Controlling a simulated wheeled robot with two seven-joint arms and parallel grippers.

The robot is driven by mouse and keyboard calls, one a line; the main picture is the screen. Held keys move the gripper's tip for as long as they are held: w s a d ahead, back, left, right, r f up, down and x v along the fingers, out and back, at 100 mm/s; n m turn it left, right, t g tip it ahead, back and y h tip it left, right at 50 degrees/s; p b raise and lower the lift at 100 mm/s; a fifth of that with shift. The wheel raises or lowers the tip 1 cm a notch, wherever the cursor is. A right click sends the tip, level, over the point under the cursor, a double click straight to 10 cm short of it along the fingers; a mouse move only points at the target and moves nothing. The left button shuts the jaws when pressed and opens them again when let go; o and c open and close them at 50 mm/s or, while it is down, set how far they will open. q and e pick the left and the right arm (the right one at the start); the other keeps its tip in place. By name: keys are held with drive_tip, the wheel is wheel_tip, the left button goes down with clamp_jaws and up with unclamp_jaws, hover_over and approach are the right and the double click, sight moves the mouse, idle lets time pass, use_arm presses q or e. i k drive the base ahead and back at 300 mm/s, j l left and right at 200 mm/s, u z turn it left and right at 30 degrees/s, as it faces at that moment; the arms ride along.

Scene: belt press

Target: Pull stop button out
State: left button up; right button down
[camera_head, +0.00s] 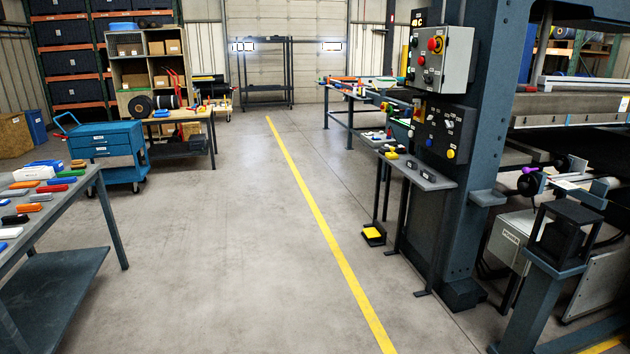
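A red mushroom-shaped stop button (435,44) sits on the upper front of a grey control box (456,62). The box is mounted on the dark blue press column (490,120) at the right. Smaller green, red and dark controls are on the same box. I cannot tell from here whether the button is pressed in or out. Neither of my grippers is in view.
A dark control panel (441,133) with yellow and blue buttons hangs below the box, above a narrow shelf (432,181). A yellow-topped foot pedal (373,234) lies on the floor. A table (100,188) stands left. The floor (215,250) along the yellow line is clear.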

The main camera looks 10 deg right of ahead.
sight(432, 43)
drive_tip(key=i, duration=1.75)
drive_tip(key=i+z, duration=0.2)
drive_tip(key=i, duration=0.35)
drive_tip(key=i+j+z, duration=0.15)
drive_tip(key=i, duration=0.4)
drive_tip(key=i+j+z, duration=0.2)
drive_tip(key=i, duration=0.35)
drive_tip(key=i+j+z, duration=0.55)
drive_tip(key=i, duration=0.1)
